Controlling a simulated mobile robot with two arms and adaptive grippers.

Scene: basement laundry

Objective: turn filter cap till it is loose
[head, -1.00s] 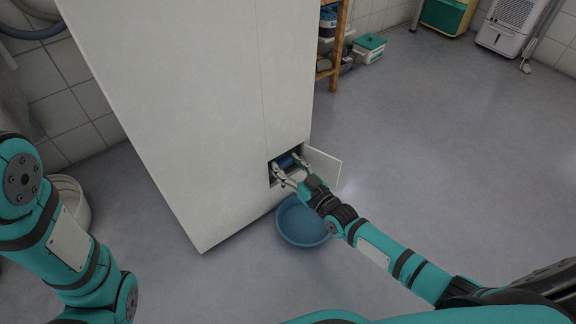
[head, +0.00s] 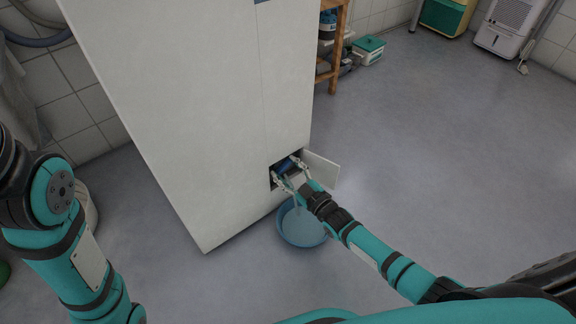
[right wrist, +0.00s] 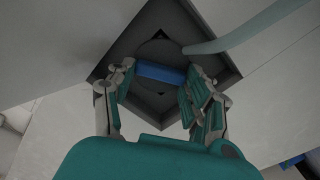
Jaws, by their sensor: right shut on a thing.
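The filter cap (head: 284,168), with a blue grip bar, sits in a square dark opening low on the white machine (head: 200,110). In the right wrist view, the blue bar of the cap (right wrist: 161,73) lies across a dark round part, turned somewhat from the opening's sides. My right gripper (head: 287,171) reaches into the opening and is shut on the cap, fingers at both ends of the bar (right wrist: 160,74).
The small flap (head: 321,170) stands open right of the opening. A blue basin (head: 303,238) is on the floor under it and looks to hold water. A wooden shelf (head: 331,75) stands behind the machine.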

